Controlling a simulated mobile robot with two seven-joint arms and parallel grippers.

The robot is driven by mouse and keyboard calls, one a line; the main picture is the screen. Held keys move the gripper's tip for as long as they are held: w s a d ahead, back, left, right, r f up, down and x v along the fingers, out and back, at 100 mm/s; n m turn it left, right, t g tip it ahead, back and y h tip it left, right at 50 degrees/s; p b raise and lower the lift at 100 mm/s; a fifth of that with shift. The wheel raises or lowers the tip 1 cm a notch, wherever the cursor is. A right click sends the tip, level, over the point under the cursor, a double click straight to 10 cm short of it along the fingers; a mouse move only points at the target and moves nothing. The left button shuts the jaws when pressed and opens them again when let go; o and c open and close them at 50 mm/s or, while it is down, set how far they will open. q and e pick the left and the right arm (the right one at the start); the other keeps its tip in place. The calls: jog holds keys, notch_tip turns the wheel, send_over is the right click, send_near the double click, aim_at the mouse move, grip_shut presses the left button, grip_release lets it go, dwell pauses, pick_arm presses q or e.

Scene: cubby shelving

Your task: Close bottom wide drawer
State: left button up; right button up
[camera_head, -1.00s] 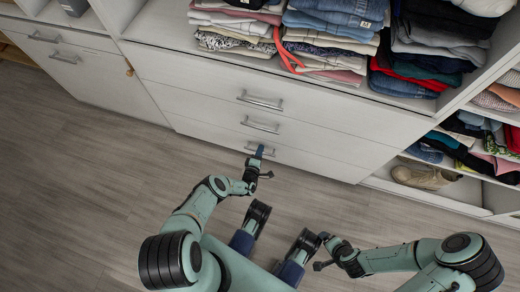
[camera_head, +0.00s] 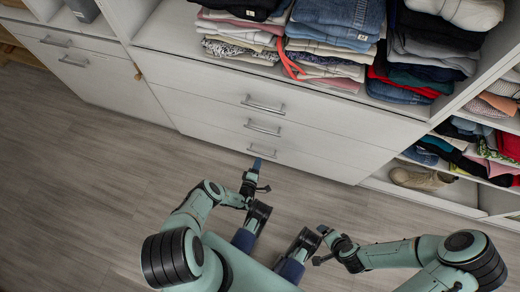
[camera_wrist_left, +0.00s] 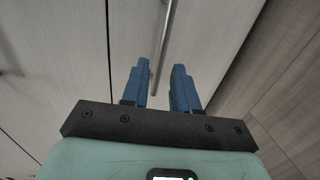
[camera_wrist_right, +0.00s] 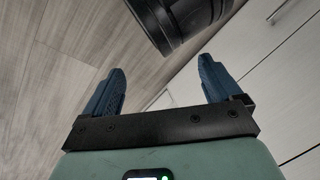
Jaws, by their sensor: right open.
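The bottom wide drawer (camera_head: 315,166) is the lowest of a stack of white drawer fronts, and its front looks flush with the cabinet. Its metal handle (camera_head: 262,151) is just beyond my left gripper (camera_head: 257,164). In the left wrist view, my left gripper (camera_wrist_left: 160,85) is partly open and empty, with a metal handle bar (camera_wrist_left: 164,45) showing past the gap between its blue fingers. I cannot tell whether the fingers touch the drawer. My right gripper (camera_head: 319,246) is open and empty over the floor, well back from the drawers; its spread fingers show in the right wrist view (camera_wrist_right: 160,88).
Two more drawers with handles (camera_head: 263,104) sit above. Folded clothes (camera_head: 335,40) fill the shelf over them. A cubby with shoes (camera_head: 420,178) is at the right, and a cabinet with handles (camera_head: 75,62) at the left. The wooden floor (camera_head: 90,190) is clear.

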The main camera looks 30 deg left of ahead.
pick_arm(q)
jog(key=v, duration=0.6)
jog(key=shift+f+p, duration=0.15)
jog(key=shift+p, duration=0.25)
pick_arm(e)
jog(key=shift+s+a+r+g, duration=0.25)
jog(key=shift+s+r, duration=0.1)
jog(key=shift+s, duration=0.2)
jog(key=shift+s+a+r+g, duration=0.15)
jog(key=shift+s+a+r, duration=0.15)
jog(key=shift+s, duration=0.25)
